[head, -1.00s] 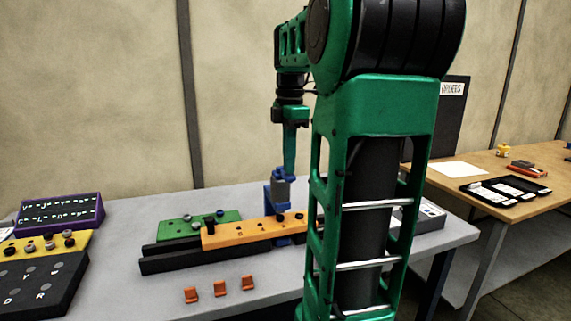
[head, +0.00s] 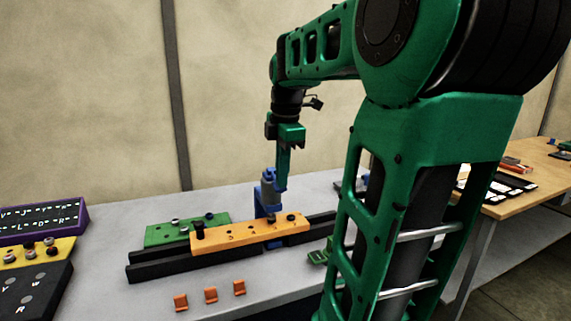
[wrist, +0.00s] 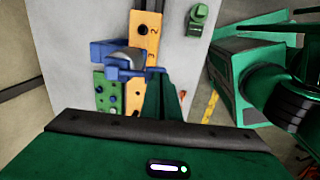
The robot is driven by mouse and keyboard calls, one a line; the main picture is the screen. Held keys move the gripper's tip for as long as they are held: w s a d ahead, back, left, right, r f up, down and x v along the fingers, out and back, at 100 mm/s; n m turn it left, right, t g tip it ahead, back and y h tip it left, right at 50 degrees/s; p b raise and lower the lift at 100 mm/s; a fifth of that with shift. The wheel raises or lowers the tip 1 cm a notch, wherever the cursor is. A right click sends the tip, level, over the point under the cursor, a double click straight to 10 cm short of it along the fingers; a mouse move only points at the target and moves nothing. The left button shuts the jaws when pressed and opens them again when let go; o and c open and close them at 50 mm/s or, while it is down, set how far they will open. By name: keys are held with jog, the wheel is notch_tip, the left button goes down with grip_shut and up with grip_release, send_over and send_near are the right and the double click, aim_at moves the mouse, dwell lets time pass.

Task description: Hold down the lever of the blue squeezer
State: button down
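The blue squeezer (head: 266,198) stands upright on the table, at the dark rail beside the orange bar. A grey rounded part, apparently its lever, shows at its top; in the wrist view the squeezer (wrist: 108,50) is left of my fingers. My gripper (head: 281,184) points down, its narrow green fingers together and its tips at the top right of the squeezer. In the wrist view the fingers (wrist: 161,84) hold nothing visible between them. I cannot tell whether the tips touch the lever or how far it is down.
The orange bar (head: 240,235) lies along the dark rail (head: 160,270), with a green block (head: 160,233) behind it. Several orange clips (head: 210,295) lie in front. A green part (head: 318,257) sits to the right, near my arm. Clear table lies between the clips and rail.

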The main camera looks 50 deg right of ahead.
jog(key=shift+s+a+f, duration=0.1)
jog(key=shift+f, duration=0.35)
dwell(0.8)
dwell(0.8)
jog(key=shift+a+r, duration=0.1)
jog(key=shift+r, duration=0.25)
jog(key=s+a+r, duration=0.2)
jog(key=s+r, duration=0.2)
jog(key=r, duration=0.9)
jog(key=shift+s+f, duration=0.1)
jog(key=s+a+f+m, duration=0.3)
jog(key=f+m, duration=0.3)
jog(key=f, duration=0.3)
jog(key=s+a+f+m+g, duration=0.1)
jog(key=s+f+m, duration=0.3)
jog(key=f, duration=0.6)
jog(key=s+a+f+m+y, duration=0.1)
jog(key=s+a+f+m, duration=0.3)
jog(key=f+m, duration=0.5)
jog(key=shift+s+a+f+g, duration=0.2)
jog(key=shift+a+f+g, duration=0.1)
